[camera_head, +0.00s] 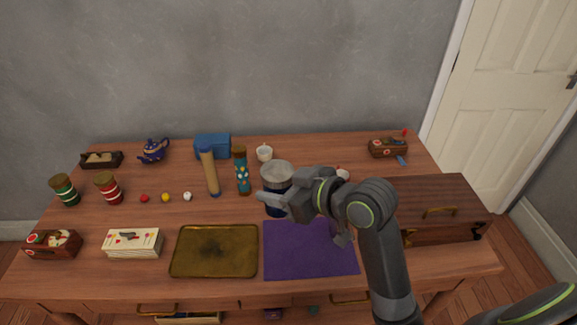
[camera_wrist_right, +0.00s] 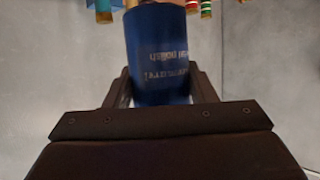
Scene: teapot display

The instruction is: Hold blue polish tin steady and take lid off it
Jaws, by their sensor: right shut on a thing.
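The blue polish tin (camera_head: 274,209) is near the middle of the table, just behind the purple mat, upright in the head view. Its top has a broad grey lid (camera_head: 277,172), which appears to be on it. My right gripper (camera_head: 272,199) reaches in from the right and is shut on the tin's blue body, below the lid. The right wrist view shows the blue body (camera_wrist_right: 160,45) with pale lettering between the two fingers (camera_wrist_right: 162,88); the lid cannot be made out there. I cannot tell whether the tin touches the table. My left gripper is not in view.
A purple mat (camera_head: 309,264) and a brass tray (camera_head: 214,251) lie in front. A patterned cylinder (camera_head: 242,172) and a tan roll (camera_head: 209,172) stand left of the tin, a white cup (camera_head: 264,153) behind it. A wooden chest (camera_head: 450,198) stands at the right.

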